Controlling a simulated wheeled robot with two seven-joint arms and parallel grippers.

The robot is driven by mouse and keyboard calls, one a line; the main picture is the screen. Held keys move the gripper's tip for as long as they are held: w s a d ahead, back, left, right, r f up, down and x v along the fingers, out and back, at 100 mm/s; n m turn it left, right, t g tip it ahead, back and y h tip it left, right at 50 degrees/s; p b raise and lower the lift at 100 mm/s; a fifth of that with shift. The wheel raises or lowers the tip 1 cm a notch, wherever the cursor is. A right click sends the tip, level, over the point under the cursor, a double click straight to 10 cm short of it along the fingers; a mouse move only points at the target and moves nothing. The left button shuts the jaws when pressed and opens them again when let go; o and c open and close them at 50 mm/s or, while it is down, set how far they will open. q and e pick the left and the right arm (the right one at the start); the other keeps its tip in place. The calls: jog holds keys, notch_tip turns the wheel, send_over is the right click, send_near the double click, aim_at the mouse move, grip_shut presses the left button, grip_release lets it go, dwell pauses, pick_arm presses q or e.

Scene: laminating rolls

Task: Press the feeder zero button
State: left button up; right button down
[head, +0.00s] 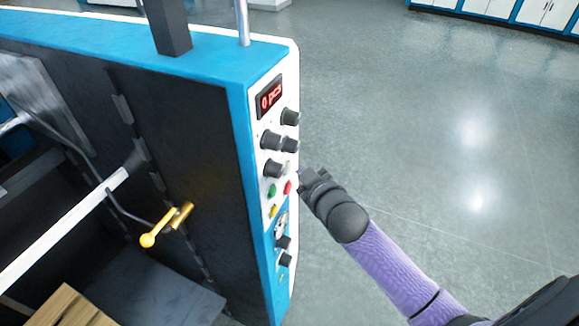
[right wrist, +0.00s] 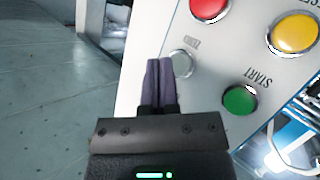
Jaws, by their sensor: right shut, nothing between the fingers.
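The zero button (right wrist: 181,63) is a small pale round button with a metal ring on the white control panel, beside an upside-down ZERO label in the right wrist view. My right gripper (right wrist: 159,63) is shut and empty, its two purple fingers together. The fingertips appear beside the button and partly overlap its left edge in that view; I cannot tell whether they touch it. In the head view my right gripper (head: 304,181) is at the right side of the panel, close to the red button. I cannot make out the zero button there. My left gripper is not in view.
The panel carries a red button (right wrist: 208,8), a yellow button (right wrist: 296,34) and a green START button (right wrist: 240,100). Above are black knobs (head: 272,138) and a red-lit display (head: 270,97). A yellow-handled lever (head: 149,239) is on the machine. Open floor (head: 430,130) lies right.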

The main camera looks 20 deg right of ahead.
jog(key=s+d+p, duration=0.2)
jog(key=s+d, duration=0.1)
jog(key=shift+s+d, duration=0.15)
jog(key=shift+s, duration=0.25)
dwell(0.5)
jog(key=s+f+m+g+b, duration=0.15)
jog(key=s+f+b, duration=0.3)
jog(key=f, duration=0.85)
jog(key=s+a+f+g+b, duration=0.1)
jog(key=s+f+g+b, duration=0.4)
jog(key=f, duration=0.8)
jog(key=s+f+m+g+b, duration=0.1)
jog(key=s+f+b, duration=0.45)
jog(key=f, duration=0.75)
jog(key=s+a+f+g+b, duration=0.3)
jog(key=s+f+b, duration=0.3)
jog(key=s+f, duration=0.4)
jog(key=s+a+f+g+b, duration=0.3)
jog(key=s+f+b, duration=0.3)
jog(key=s+f, duration=0.5)
jog(key=shift+s+a+f+y+b, duration=0.3)
jog(key=shift+f+b, duration=0.1)
jog(key=shift+f, duration=0.1)
